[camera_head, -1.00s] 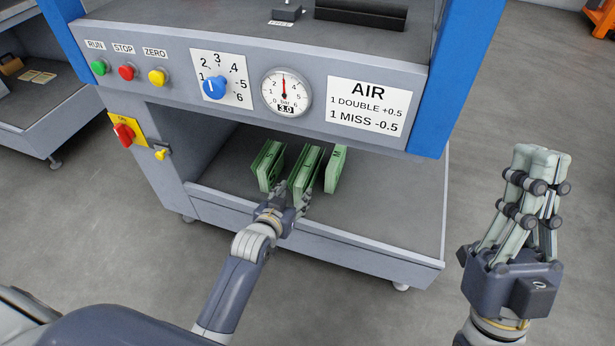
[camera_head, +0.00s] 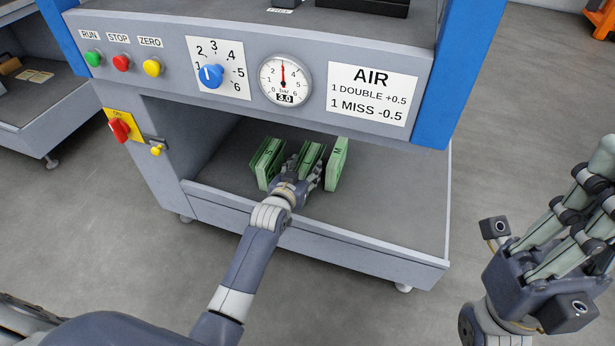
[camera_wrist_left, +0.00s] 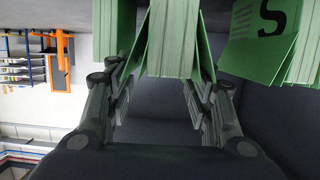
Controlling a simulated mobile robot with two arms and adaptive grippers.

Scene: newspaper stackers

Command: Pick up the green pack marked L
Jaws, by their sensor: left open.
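Three green packs stand on edge side by side on the machine's lower shelf. The left pack (camera_head: 264,160) bears an S, which also shows large in the left wrist view (camera_wrist_left: 270,45). The right pack (camera_head: 338,163) bears an M. The middle pack (camera_head: 312,153) shows no readable letter; I see no L. My left gripper (camera_head: 302,174) is open around the near end of the middle pack. In the left wrist view, the middle pack (camera_wrist_left: 174,42) stands between the fingers (camera_wrist_left: 160,85); I cannot tell if they touch it. My right gripper (camera_head: 593,185) is raised over the floor, partly cut off.
The shelf (camera_head: 400,200) has a raised front lip and is bare to the right of the packs. The control panel (camera_head: 320,75), with buttons, dial and gauge, overhangs it. A red switch (camera_head: 119,129) is on the left post. A bench (camera_head: 40,110) stands at far left.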

